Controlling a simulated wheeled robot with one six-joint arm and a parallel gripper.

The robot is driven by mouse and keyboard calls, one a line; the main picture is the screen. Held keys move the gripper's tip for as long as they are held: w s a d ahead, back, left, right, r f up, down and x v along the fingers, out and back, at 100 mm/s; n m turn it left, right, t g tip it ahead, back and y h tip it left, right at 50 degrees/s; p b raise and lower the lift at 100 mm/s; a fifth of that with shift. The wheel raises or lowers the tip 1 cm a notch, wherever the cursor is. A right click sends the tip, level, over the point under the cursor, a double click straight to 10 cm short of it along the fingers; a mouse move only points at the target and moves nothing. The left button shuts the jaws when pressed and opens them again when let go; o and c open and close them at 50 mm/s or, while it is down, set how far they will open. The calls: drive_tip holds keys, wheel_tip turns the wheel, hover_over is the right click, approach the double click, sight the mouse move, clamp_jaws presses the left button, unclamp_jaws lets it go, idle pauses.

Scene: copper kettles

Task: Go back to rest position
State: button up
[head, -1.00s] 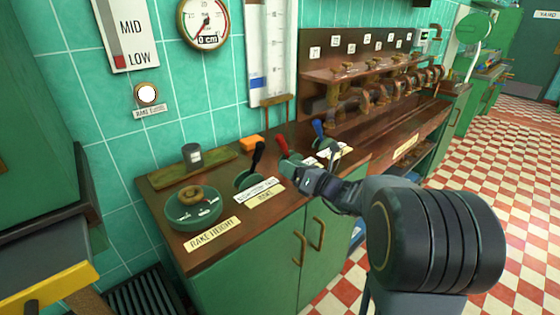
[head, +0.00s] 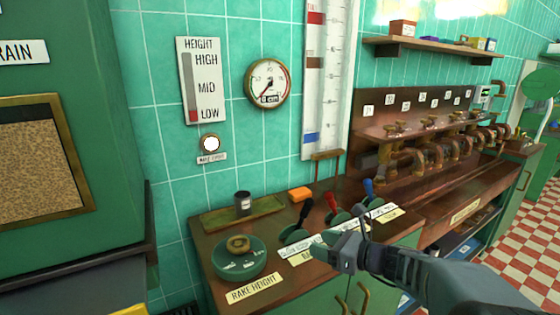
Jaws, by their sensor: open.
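My gripper (head: 325,250) is at the end of my grey arm, which comes in from the lower right. It is over the front edge of the wooden counter, in front of the levers. No object shows between its fingers. A black lever (head: 305,213), a red lever (head: 332,203) and a blue lever (head: 368,188) stand in a row behind it. The gripper partly hides the lever labels and the bases of the levers.
A green dial with a brass knob (head: 238,244) sits at the counter's left, behind the RAKE HEIGHT label (head: 254,288). Checkered floor (head: 520,245) lies open at right.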

drive_tip(key=s+a+r+n+g+h+p, duration=0.1)
drive_tip(key=s+a+n+g+h+p, duration=0.15)
drive_tip(key=s+n, duration=0.3)
drive_tip(key=s+a+r+n+g+h+p, duration=0.1)
drive_tip(key=s+r+n+g+h+p, duration=0.1)
drive_tip(key=s+n+g+p, duration=0.4)
drive_tip(key=s+d+r+n+t+h+p, duration=0.1)
drive_tip(key=s+d+r+n+h+p, duration=0.1)
drive_tip(key=n, duration=0.5)
drive_tip(key=s+d+r+n+t+h+p, duration=0.1)
drive_tip(key=s+d+r+n+h, duration=0.1)
drive_tip(key=d+n+h, duration=0.3)
drive_tip(key=s+n+h, duration=0.1)
drive_tip(key=n, duration=0.2)
drive_tip(key=shift+p, duration=0.4)
drive_tip(key=shift+r, duration=0.1)
drive_tip(key=shift+c, duration=0.5)
